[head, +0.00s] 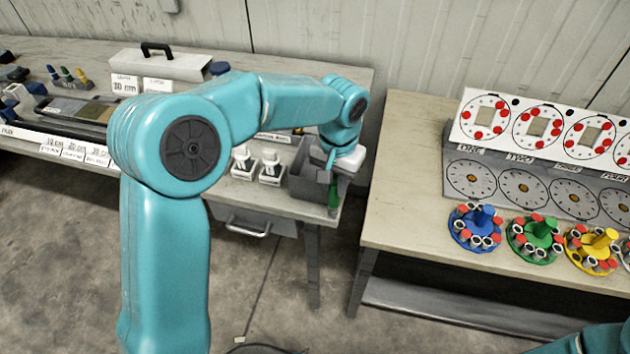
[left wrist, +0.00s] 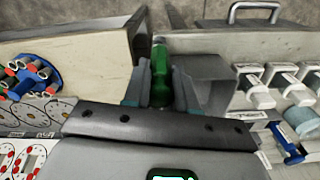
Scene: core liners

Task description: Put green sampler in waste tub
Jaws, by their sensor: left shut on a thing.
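The green sampler (head: 334,198) hangs below my left gripper (head: 335,178), at the right end of the left bench. In the left wrist view the green sampler (left wrist: 160,72) sits between the two fingers of my left gripper (left wrist: 160,92), which is shut on it. A grey open tub (head: 306,183), which looks like the waste tub, stands at that bench's corner. The tub also shows in the left wrist view (left wrist: 218,88), just right of the fingers. The sampler appears beside the tub rather than inside it. My right gripper is out of view.
A floor gap separates this bench from the right bench (head: 405,170), which holds a dial board (head: 527,187) and coloured round carriers, blue (head: 475,228), green (head: 536,238) and yellow (head: 592,248).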

